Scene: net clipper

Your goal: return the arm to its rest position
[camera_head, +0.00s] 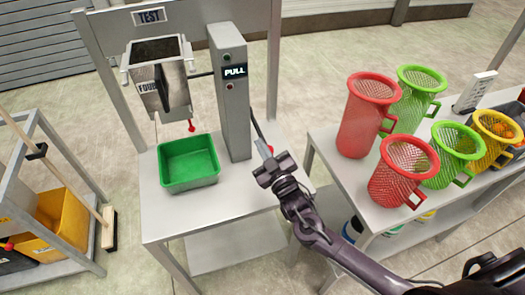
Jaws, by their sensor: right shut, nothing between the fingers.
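My right arm (335,243) reaches in from the lower right over the grey table (240,185). Its right gripper (264,150) is shut and empty, just right of the grey column (231,95) with the "PULL" display (235,71). I cannot tell whether gripper and lever touch. My left gripper is not in view.
A grey hopper (160,90) hangs over a green tray (188,163) on the table. Red, green and yellow mesh baskets (369,115) stand on the right table (350,183), close to my arm. A cart with a yellow bin (62,218) is at left.

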